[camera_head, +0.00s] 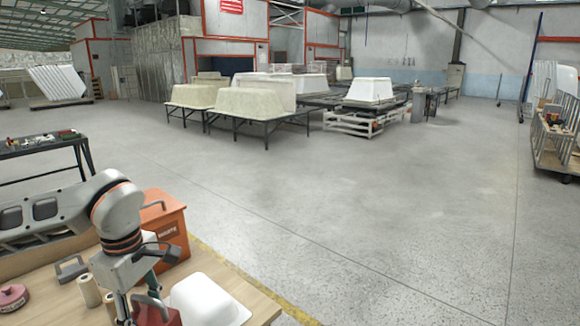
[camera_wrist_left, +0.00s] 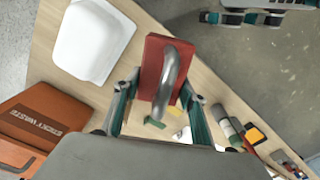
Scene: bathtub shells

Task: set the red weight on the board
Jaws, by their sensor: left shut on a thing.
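The red weight (camera_wrist_left: 152,55) is a red block with a grey arched handle. My left gripper (camera_wrist_left: 160,90) is shut on it, with a finger on either side of the handle in the left wrist view. In the head view the red weight (camera_head: 158,315) shows at the bottom edge, under my left gripper (camera_head: 146,288), partly cut off. It appears held over the wooden table; the gap below it is hard to tell. I cannot make out a separate board. Part of what looks like my right gripper (camera_wrist_left: 242,17) shows at the top of the left wrist view.
A white rounded shell (camera_head: 208,300) lies on the wooden table (camera_head: 255,302) beside the weight. An orange waste box (camera_head: 165,232) stands behind. A grey-handled block (camera_head: 72,270), tan rolls (camera_head: 90,291) and a reddish disc (camera_head: 12,297) are left. Open floor lies beyond.

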